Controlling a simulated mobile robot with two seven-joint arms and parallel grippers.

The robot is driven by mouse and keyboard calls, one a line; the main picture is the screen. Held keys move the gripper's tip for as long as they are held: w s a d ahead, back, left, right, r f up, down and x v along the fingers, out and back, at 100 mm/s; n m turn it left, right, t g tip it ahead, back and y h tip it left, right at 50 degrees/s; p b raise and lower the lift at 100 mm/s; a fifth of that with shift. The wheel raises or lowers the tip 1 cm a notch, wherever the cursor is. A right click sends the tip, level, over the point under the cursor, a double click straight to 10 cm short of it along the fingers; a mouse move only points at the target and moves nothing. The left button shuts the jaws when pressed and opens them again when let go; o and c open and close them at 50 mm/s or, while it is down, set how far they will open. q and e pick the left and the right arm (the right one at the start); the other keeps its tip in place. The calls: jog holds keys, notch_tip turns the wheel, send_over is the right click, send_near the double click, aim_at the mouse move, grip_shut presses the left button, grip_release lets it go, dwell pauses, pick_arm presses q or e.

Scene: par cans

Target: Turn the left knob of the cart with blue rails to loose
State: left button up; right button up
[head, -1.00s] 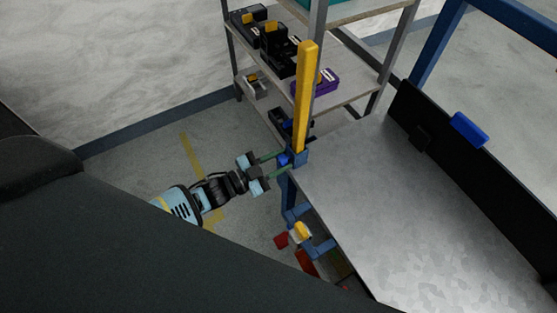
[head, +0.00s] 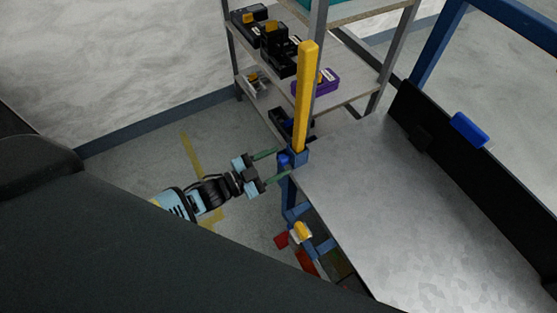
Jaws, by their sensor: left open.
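A small blue knob (head: 284,160) sits on the side of the blue bracket (head: 298,156) at the foot of that post. My left gripper (head: 281,162) is open, its two green fingers pointing right, one on either side of the knob as seen from here. I cannot tell whether they touch it. The knob's marking is not readable. My right gripper is not in view.
A blue rail (head: 430,50) rises at the upper right. A black panel (head: 470,180) with a blue piece (head: 469,129) borders the cart top. A shelf rack (head: 345,85) with black and purple devices stands behind. A yellow part (head: 302,231) sits below the cart's edge.

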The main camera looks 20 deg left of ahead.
pick_arm(q)
jog(key=v, duration=0.6)
jog(key=shift+s, duration=0.2)
jog(key=shift+a, duration=0.1)
